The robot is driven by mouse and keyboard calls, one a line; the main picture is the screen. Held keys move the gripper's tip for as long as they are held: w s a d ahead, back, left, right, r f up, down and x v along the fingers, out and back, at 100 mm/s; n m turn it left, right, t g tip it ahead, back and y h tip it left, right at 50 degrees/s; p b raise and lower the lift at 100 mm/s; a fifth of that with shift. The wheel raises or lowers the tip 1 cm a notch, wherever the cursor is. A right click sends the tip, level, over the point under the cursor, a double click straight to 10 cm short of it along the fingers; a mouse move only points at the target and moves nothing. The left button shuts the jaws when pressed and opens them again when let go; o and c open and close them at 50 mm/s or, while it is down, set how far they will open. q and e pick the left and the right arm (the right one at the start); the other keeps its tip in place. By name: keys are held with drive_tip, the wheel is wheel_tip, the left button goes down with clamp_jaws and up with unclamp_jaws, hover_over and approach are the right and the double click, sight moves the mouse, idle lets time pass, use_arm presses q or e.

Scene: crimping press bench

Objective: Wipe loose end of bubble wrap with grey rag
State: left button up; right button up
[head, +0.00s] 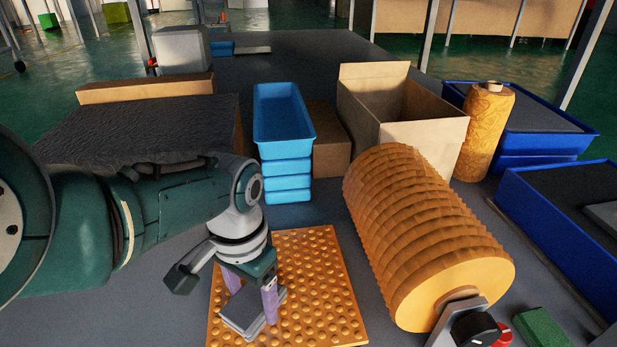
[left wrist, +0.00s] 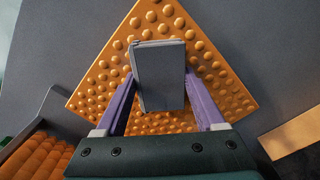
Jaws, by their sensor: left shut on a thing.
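The loose end of bubble wrap (head: 318,275) is an orange sheet with rows of round bumps, lying flat on the bench. It also shows in the left wrist view (left wrist: 215,82). My left gripper (head: 250,296) is over its near left part and points down. Its purple fingers are shut on the grey rag (head: 240,312), a folded flat pad. In the left wrist view the rag (left wrist: 161,78) sits between the two fingers, above the bumps. I cannot tell whether the rag touches the sheet. My right gripper is not in view.
A large ridged orange roll (head: 425,235) stands close right of the sheet, with a knob (head: 475,330) and a green block (head: 543,328) nearby. Stacked blue bins (head: 285,135) and an open cardboard box (head: 405,105) stand behind. Blue trays (head: 570,200) lie right.

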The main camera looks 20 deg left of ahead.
use_arm(q)
drive_tip(key=shift+w+d+f, duration=0.15)
drive_tip(key=shift+w+d, duration=0.05)
drive_tip(key=shift+s+a, duration=0.1)
